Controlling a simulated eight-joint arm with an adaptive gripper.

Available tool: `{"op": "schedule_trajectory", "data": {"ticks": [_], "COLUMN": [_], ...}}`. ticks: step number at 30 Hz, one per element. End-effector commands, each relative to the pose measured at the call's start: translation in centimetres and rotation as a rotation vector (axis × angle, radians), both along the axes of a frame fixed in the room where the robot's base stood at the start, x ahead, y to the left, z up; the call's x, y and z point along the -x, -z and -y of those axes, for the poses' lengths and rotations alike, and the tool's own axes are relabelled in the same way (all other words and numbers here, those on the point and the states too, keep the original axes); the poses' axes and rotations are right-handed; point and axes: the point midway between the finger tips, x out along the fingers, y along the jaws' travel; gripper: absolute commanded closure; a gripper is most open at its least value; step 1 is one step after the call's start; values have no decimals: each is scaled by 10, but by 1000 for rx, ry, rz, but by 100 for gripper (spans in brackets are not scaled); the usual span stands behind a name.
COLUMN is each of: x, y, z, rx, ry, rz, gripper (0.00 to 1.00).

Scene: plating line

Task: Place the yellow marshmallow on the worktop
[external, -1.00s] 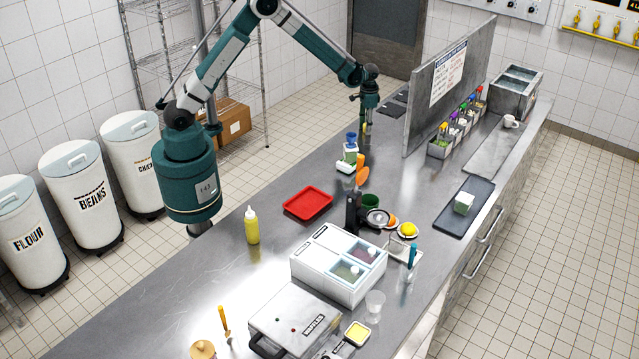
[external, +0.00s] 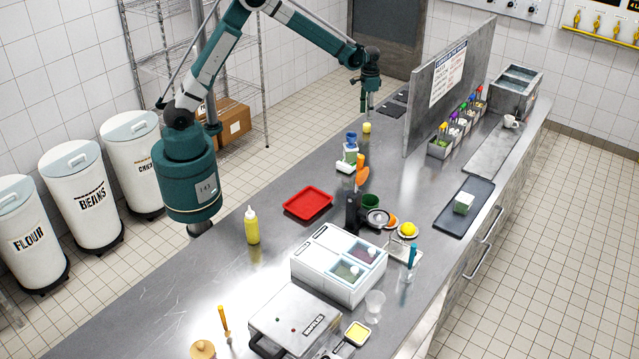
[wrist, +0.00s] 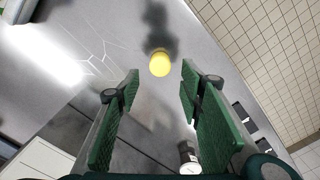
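The yellow marshmallow (external: 367,127) is a small pale yellow piece sitting on the steel worktop (external: 285,250), near its far left edge. My gripper (external: 370,114) is above it, pointing down, with a small gap between fingertips and marshmallow. In the wrist view the two green fingers are spread apart, and the marshmallow (wrist: 160,64) lies beyond the fingertips, in line with the gap between them. Nothing is held between the fingers.
A bottle with a blue cap (external: 350,148) and an orange item (external: 362,168) stand in front of the marshmallow. A grey upright partition (external: 432,110) is to the right. Dark flat pads (external: 391,106) lie behind.

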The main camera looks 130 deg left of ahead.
Motion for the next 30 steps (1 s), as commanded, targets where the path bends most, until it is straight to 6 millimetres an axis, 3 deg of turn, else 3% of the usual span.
{"op": "schedule_trajectory", "data": {"ticks": [3, 10, 30], "x": [0, 0, 0], "y": [-16, -33, -36], "z": [0, 0, 0], "rx": [0, 0, 0], "ry": [0, 0, 0], "rz": [0, 0, 0], "gripper": [62, 62, 62]}}
